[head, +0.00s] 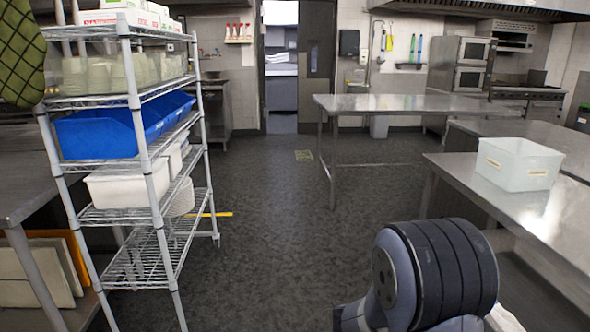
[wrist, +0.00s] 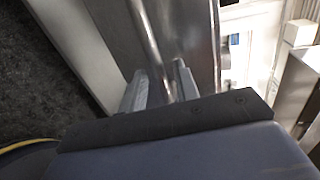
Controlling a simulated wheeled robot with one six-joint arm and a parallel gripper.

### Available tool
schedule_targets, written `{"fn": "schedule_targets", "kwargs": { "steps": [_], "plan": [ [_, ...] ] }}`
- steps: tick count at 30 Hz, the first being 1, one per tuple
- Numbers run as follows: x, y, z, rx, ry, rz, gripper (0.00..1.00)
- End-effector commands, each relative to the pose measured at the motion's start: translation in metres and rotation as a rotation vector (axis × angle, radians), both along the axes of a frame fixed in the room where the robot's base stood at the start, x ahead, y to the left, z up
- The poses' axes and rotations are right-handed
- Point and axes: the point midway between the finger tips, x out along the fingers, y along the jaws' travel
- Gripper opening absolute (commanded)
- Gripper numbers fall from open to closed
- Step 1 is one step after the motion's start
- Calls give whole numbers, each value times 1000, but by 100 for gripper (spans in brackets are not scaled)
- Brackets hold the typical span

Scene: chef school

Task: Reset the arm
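My gripper (wrist: 159,86) shows in the wrist view as two grey fingers rising past a dark plate. The fingers stand apart, with nothing seen held between them. A shiny metal tube shows behind the gap; I cannot tell how far off it is. In the head view, a rounded dark-banded joint of my arm (head: 435,272) is at the lower right, in front of the right-hand steel counter. My gripper itself is out of the head view.
A wire shelf rack (head: 150,190) with blue bins (head: 125,128) stands at left. A steel counter (head: 540,215) with a translucent tub (head: 518,164) is close at right. A steel table (head: 400,104) stands further back. The middle floor (head: 270,240) is clear towards a doorway.

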Motion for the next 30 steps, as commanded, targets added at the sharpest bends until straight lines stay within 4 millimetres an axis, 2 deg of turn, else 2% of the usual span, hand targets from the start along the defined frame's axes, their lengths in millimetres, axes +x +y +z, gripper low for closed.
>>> {"fn": "schedule_targets", "kwargs": {
  "steps": [3, 9, 23, 30],
  "plan": [
    [1, -14, -3, 0, 0, -3, 30],
    [2, -24, -4, -1, 0, -1, 30],
    [3, -24, -1, -3, -3, 5, 30],
    [13, -19, 17, -25, -20, 45, 30]
  ]
}}
